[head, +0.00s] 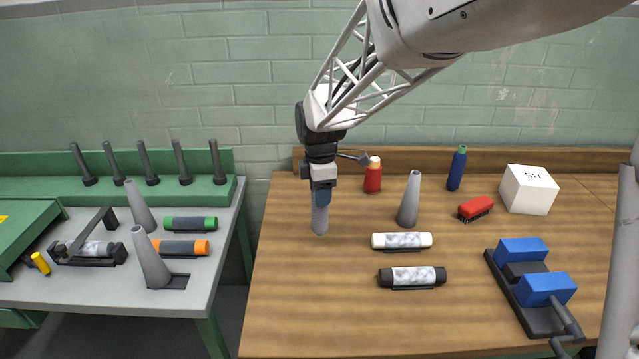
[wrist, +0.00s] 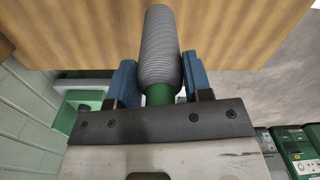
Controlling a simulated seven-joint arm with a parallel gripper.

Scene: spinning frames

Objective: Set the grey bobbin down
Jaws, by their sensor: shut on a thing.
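My gripper (head: 320,188) points down over the left part of the wooden table (head: 300,300) in the head view. It is shut on the grey bobbin (head: 320,218), which hangs upright below the blue fingers. In the wrist view the bobbin (wrist: 160,45) is grey and ridged, with a green section between the blue fingers (wrist: 160,85). Its lower end appears close to the tabletop; I cannot tell whether it touches. The far side of the bobbin is hidden.
The table's front left is clear.

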